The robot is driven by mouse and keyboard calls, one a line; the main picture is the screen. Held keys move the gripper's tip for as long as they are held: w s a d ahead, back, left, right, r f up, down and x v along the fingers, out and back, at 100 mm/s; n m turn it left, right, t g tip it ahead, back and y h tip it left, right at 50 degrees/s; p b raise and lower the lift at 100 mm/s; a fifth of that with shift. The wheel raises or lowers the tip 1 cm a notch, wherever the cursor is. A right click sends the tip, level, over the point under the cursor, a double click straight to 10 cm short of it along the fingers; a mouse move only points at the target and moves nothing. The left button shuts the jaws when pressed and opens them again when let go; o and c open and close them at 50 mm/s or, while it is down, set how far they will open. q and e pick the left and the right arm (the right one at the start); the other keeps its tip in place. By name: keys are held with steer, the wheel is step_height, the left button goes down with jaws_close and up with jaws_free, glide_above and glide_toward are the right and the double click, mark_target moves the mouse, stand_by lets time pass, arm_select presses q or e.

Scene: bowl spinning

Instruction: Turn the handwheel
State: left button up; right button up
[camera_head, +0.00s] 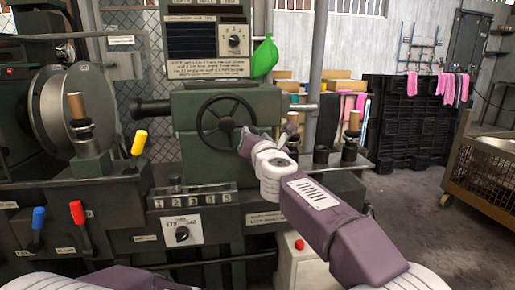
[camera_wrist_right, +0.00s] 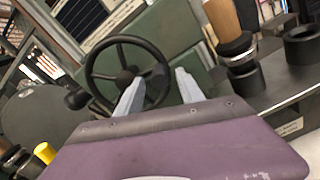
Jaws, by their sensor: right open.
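The handwheel (camera_head: 222,122) is a dark spoked wheel on the front of the green machine housing in the head view. In the right wrist view the handwheel (camera_wrist_right: 127,74) lies just beyond my right gripper (camera_wrist_right: 158,92). In the head view my right gripper (camera_head: 245,140) is at the right edge of the wheel. I cannot tell whether a finger touches the rim. My left gripper is not in view; only part of my left arm shows at the bottom left.
A wooden-handled lever (camera_head: 352,135) stands right of the wheel, and another (camera_head: 76,108) stands at the left by a large round disc (camera_head: 85,100). A yellow-handled lever (camera_head: 139,143) is left of the wheel. A wire cart (camera_head: 485,165) stands on open floor at right.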

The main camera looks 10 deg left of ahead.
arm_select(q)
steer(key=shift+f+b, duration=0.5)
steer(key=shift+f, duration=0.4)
arm_select(e)
steer(key=v, duration=0.4)
steer(key=shift+s+d, duration=0.1)
steer(key=shift+s, duration=0.25)
